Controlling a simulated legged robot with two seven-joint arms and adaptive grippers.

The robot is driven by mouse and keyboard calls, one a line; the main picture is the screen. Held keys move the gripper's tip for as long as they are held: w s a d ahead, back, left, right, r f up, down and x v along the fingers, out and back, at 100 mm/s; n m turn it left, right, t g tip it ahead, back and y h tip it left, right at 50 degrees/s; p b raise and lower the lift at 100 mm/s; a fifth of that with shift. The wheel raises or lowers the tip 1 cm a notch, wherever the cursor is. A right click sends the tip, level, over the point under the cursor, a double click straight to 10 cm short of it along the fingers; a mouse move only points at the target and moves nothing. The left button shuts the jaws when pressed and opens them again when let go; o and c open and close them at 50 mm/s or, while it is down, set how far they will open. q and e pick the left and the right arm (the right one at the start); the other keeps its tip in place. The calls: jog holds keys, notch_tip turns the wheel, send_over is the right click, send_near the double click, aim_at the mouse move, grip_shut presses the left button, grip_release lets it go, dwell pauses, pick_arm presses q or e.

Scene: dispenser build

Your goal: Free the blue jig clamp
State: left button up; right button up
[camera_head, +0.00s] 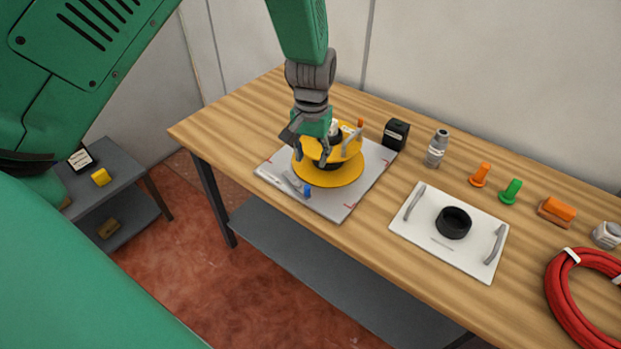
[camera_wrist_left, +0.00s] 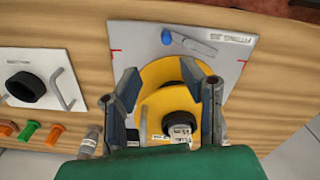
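The blue jig clamp (camera_head: 307,191) sits at the near edge of a white fixture plate (camera_head: 340,209); its blue tip joins a grey lever. In the left wrist view the blue tip (camera_wrist_left: 168,38) and lever (camera_wrist_left: 193,44) lie beyond my fingertips, uncovered. A yellow dispenser reel (camera_head: 330,175) with a dark hub stands on the plate beside the clamp. My left gripper (camera_head: 307,148) is over the reel, pointing down, fingers apart with nothing between the tips; it also shows in the left wrist view (camera_wrist_left: 162,74). I cannot tell whether a finger touches the reel. My right gripper is not in view.
Further right are a white handled plate (camera_head: 420,236) with a black ring (camera_head: 453,223), orange and green pegs and a red hose coil (camera_head: 570,300). Bare wood lies left of the fixture plate.

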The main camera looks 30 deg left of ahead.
pick_arm(q)
send_over(308, 187)
notch_tip(308, 187, down, 6)
jog(key=f, duration=0.1)
jog(key=a+f, duration=0.1)
jog(key=f, duration=0.3)
jog(key=shift+a+p, duration=0.25)
jog(key=shift+p, duration=0.05)
jog(key=shift+a+f, duration=0.15)
jog(key=shift+f, duration=0.4)
jog(key=shift+d, duration=0.45)
jog(key=shift+w+d+r, duration=0.1)
jog(key=shift+d+r, duration=0.05)
jog(key=shift+d, duration=0.75)
jog(key=shift+c, duration=0.6)
jog(key=c, duration=0.7)
jog(key=shift+a, duration=0.8)
grip_shut()
jog(key=shift+w+d+n, duration=0.15)
jog(key=shift+n, duration=0.65)
jog(key=shift+w+d+n, duration=0.3)
jog(key=shift+d+n, duration=0.05)
jog(key=shift+n, duration=0.35)
jog(key=shift+w+a, duration=0.2)
jog(key=shift+a, duration=0.15)
jog(key=o, duration=0.8)
grip_release()
jog(key=shift+w, duration=0.1)
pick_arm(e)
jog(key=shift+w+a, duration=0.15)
